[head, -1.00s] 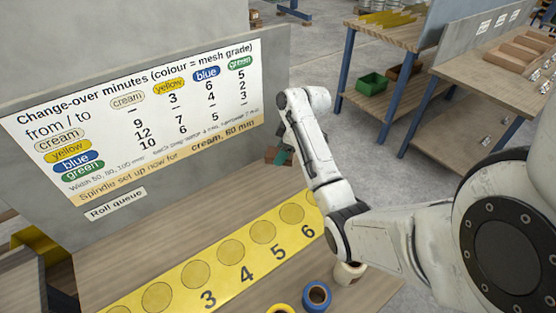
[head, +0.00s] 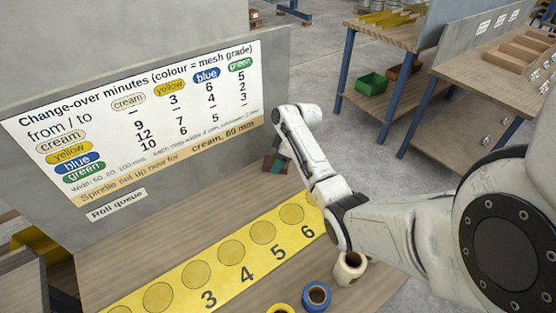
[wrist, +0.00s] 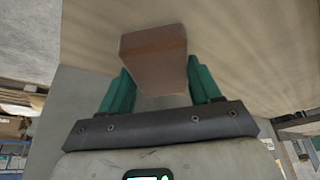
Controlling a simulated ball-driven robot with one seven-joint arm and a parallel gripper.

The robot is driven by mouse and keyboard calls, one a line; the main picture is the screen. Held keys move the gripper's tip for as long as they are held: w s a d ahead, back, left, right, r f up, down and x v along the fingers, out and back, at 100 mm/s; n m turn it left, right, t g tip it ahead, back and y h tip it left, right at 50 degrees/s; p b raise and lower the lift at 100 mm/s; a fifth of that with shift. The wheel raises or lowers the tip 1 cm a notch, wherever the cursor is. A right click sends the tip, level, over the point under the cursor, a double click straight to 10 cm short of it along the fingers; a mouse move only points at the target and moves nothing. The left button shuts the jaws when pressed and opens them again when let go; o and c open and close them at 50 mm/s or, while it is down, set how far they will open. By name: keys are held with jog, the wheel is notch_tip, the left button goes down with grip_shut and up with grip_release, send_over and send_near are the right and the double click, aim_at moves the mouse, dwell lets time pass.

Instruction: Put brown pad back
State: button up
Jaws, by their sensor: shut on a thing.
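The brown pad (wrist: 154,58) is a block between the two green fingers of my gripper (wrist: 158,86) in the wrist view. My gripper is shut on it. In the head view my gripper (head: 278,165) is near the right end of the upright board, low over the back of the wooden table (head: 180,225). The brown pad shows there as a small dark brown patch (head: 269,161), partly hidden by my arm and fingers. I cannot tell whether the pad touches the table.
A yellow strip (head: 222,264) with numbered circles lies along the table. Blue (head: 316,296), yellow and cream (head: 349,268) rolls stand at the front edge. The grey board (head: 165,195) carries a change-over chart (head: 150,120). Another bench (head: 490,75) with brown blocks stands at the right.

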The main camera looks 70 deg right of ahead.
jog(key=o, duration=1.2)
jog(key=shift+f, duration=0.1)
jog(key=v, duration=1.2)
jog(key=shift+s, duration=0.1)
